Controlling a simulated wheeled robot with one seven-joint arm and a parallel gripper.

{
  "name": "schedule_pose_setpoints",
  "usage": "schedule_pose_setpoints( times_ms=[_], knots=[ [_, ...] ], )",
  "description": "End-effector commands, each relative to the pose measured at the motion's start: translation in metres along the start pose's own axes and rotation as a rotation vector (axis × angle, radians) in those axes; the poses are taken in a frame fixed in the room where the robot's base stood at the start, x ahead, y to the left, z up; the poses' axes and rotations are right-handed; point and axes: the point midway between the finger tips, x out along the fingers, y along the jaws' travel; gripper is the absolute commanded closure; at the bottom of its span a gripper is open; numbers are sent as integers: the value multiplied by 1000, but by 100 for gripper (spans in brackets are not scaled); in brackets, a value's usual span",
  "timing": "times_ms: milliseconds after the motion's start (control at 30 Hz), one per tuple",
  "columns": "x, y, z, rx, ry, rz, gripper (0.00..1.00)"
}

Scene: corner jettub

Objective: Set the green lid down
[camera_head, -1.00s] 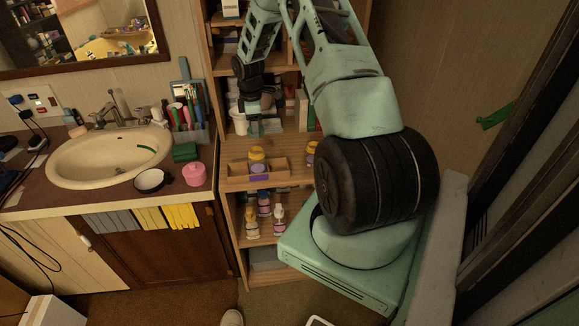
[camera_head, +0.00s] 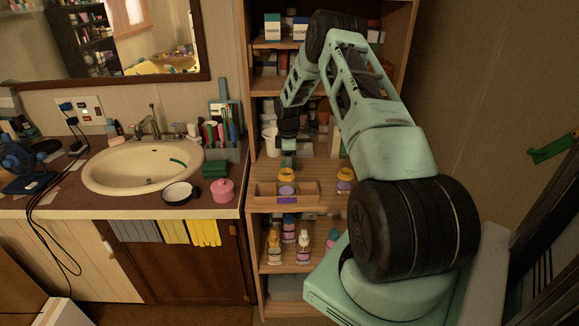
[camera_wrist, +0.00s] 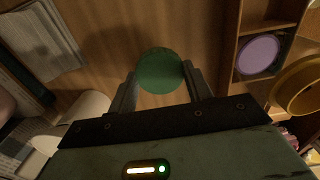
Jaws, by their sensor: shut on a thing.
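The round green lid (camera_wrist: 160,72) is held between the two fingertips of my gripper (camera_wrist: 161,82) in the wrist view. Wooden shelf board shows behind and around it; I cannot tell whether the lid touches the board. In the head view my gripper (camera_head: 288,163) is inside the wooden shelf unit, just above and behind a low wooden tray (camera_head: 262,191). The lid is too small and too close in colour to the gripper to make out there.
The tray holds a purple round lid (camera_wrist: 258,55), with a yellow-lidded jar (camera_wrist: 303,86) beside it. Another yellow-lidded jar (camera_head: 345,175) stands to the right. A white tub (camera_head: 269,141) stands left of my gripper. Papers (camera_wrist: 42,38) lie at the wrist view's left.

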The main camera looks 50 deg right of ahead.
Motion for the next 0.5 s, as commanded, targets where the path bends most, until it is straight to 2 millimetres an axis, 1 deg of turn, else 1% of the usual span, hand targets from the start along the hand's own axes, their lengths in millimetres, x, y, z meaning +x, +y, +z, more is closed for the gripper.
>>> schedule_pose_setpoints(
  times_ms=[100, 167, 500],
  knots=[
    [17, 0, 0, 0, -1, -3, 74],
    [24, 0, 0, 0, 0, -2, 74],
    [29, 0, 0, 1, 0, 0, 74]
  ],
)
